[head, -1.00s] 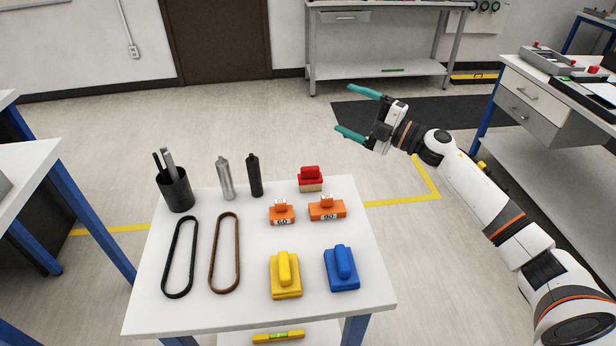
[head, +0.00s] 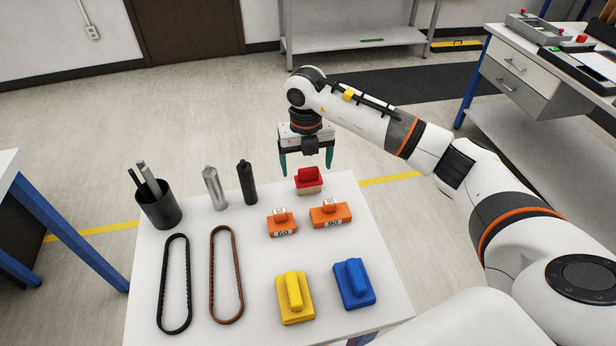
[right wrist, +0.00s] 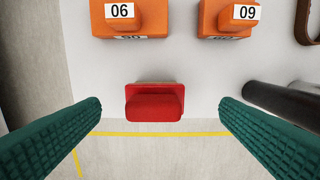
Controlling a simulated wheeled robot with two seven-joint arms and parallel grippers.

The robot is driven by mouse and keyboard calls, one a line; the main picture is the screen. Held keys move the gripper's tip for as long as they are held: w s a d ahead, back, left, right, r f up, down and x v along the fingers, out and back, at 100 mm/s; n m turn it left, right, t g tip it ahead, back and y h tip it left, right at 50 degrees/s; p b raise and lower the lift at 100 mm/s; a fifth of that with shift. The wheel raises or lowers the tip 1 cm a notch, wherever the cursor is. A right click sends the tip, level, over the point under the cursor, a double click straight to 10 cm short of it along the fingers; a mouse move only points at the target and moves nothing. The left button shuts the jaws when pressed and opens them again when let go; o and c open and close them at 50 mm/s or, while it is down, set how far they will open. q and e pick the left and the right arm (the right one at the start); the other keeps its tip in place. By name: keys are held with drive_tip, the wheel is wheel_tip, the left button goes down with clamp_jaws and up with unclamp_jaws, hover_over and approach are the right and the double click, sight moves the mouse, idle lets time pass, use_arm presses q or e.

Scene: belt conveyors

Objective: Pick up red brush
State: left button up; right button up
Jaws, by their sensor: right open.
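The red brush (head: 309,179) has a red top and a pale lower part and stands near the far edge of the white table. It also shows in the right wrist view (right wrist: 154,102), between my two teal fingers. My right gripper (head: 307,170) is open and empty, pointing down over the brush, with one finger to each side of it. The fingers appear apart from the brush; I cannot tell the exact height. My left gripper is not in view.
Two orange blocks, marked 60 (head: 282,224) and 90 (head: 331,214), stand just nearer than the brush. A yellow block (head: 295,299), a blue block (head: 353,284), two belts, a grey bottle (head: 215,188), a black bottle (head: 247,182) and a dark cup (head: 160,207) share the table (head: 262,270).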

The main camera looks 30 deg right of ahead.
sight(308, 180)
drive_tip(key=shift+f, duration=0.85)
drive_tip(key=f, duration=0.1)
drive_tip(key=f+p, duration=0.1)
drive_tip(key=f, duration=0.2)
drive_tip(key=shift+w+d+f+p, duration=0.1)
drive_tip(key=shift+w+d+p, duration=0.1)
drive_tip(key=shift+d+p, duration=0.2)
drive_tip(key=shift+f, duration=0.55)
drive_tip(key=c, duration=1.1)
